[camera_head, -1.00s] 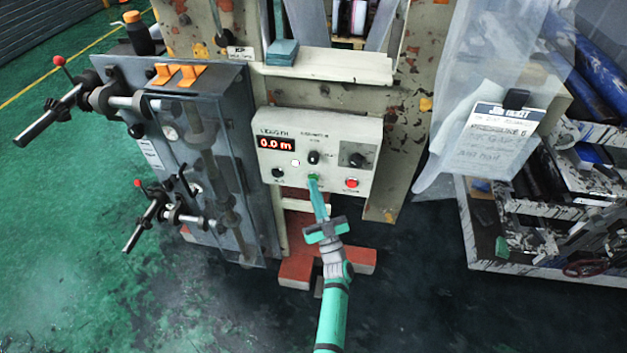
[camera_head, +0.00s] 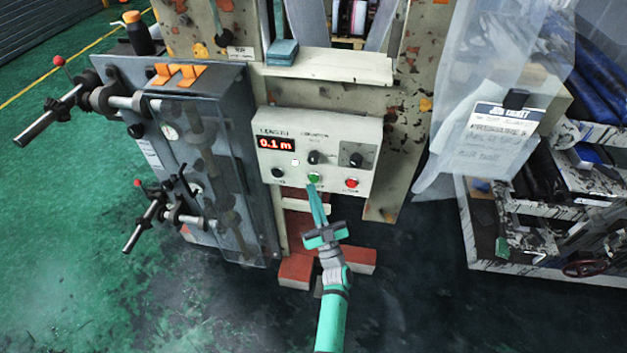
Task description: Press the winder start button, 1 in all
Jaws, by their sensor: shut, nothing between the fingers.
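The winder control box (camera_head: 330,130) is a cream panel on the machine frame. Its red display (camera_head: 275,143) reads 0.1 m. The green button (camera_head: 314,178) sits on the lower middle of the panel, between a black knob (camera_head: 278,173) and a red button (camera_head: 352,183). My gripper (camera_head: 312,188) is shut and empty. Its teal fingertips are just below the green button, and the button's face shows clear of them. I cannot tell the exact gap between them.
Grey valve hardware with protruding handles (camera_head: 75,100) stands to the left. A clear plastic sheet (camera_head: 450,130) with a job ticket (camera_head: 500,130) hangs at the right. The dark floor (camera_head: 420,300) in front is open.

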